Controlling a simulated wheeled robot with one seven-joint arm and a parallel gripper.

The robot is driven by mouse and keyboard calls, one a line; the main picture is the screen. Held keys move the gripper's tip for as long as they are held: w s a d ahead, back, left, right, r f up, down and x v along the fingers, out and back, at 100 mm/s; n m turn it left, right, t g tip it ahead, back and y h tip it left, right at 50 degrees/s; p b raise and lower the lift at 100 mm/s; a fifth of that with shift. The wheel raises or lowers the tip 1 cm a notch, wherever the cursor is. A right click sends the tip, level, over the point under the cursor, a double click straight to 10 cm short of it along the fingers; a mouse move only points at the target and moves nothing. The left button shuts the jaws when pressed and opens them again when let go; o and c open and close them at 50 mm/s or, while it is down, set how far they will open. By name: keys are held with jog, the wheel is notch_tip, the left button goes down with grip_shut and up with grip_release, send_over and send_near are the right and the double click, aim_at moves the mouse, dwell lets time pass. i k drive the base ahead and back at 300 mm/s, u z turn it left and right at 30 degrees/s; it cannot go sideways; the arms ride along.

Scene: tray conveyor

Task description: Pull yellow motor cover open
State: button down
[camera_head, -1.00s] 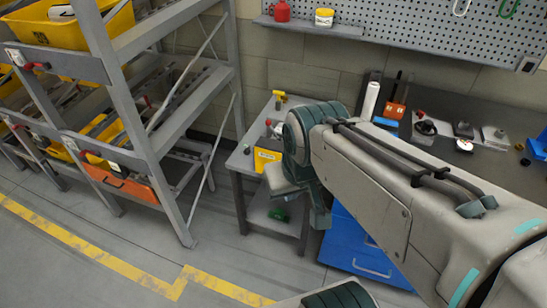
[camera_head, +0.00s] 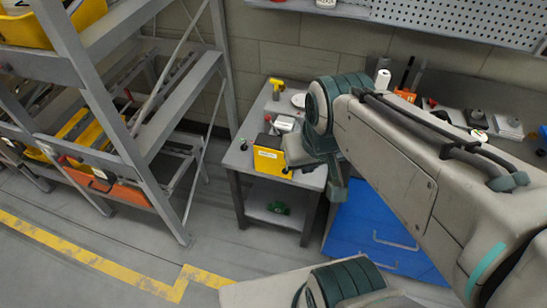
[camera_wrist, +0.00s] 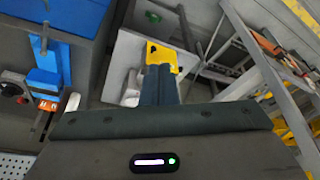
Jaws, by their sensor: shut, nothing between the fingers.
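The yellow motor cover (camera_head: 270,160) stands upright at the front edge of a small grey side table, with a pale label on its face and dark parts behind it. My arm's wrist end is just right of it and hides its right side in the head view. In the wrist view the yellow cover (camera_wrist: 170,55) shows just beyond the tips of my gripper (camera_wrist: 160,70). The fingers are shut together and empty. They overlap the cover's near part in that view, and I cannot tell whether they touch it.
The grey side table (camera_head: 238,160) also holds a yellow tool (camera_head: 276,84). A metal rack (camera_head: 170,100) with yellow bins stands to the left. A blue cabinet (camera_head: 375,235) stands to the right. Floor is clear in front of the table.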

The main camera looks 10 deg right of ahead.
aim_at(272, 162)
jog(key=u, duration=0.05)
jog(key=k, duration=1.3)
jog(key=z, duration=0.65)
jog(key=i, duration=1.65)
jog(key=u, duration=0.7)
